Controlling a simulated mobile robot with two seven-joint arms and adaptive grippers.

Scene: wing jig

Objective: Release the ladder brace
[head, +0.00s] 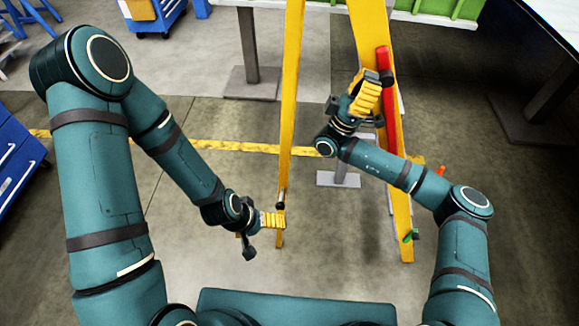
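The yellow ladder stands in the middle of the head view, with a left rail (291,100) and a wider right rail (402,212). A red bar (390,125), which looks like the brace, runs along the right rail; my arm hides its lower part. My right gripper (368,93) is at the bar's upper part, beside a dark fitting (386,77). Its yellow fingers overlap the rail and bar, so contact and opening are unclear. My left gripper (273,220) is at the lower left rail, below a small dark fitting (280,205). Its finger gap is not clear.
A green structure (435,18) is above the ladder at the top right. Grey posts with floor plates stand left (248,50) and right (545,95). A blue cabinet (18,160) is at the left edge. The floor between the rails is mostly clear.

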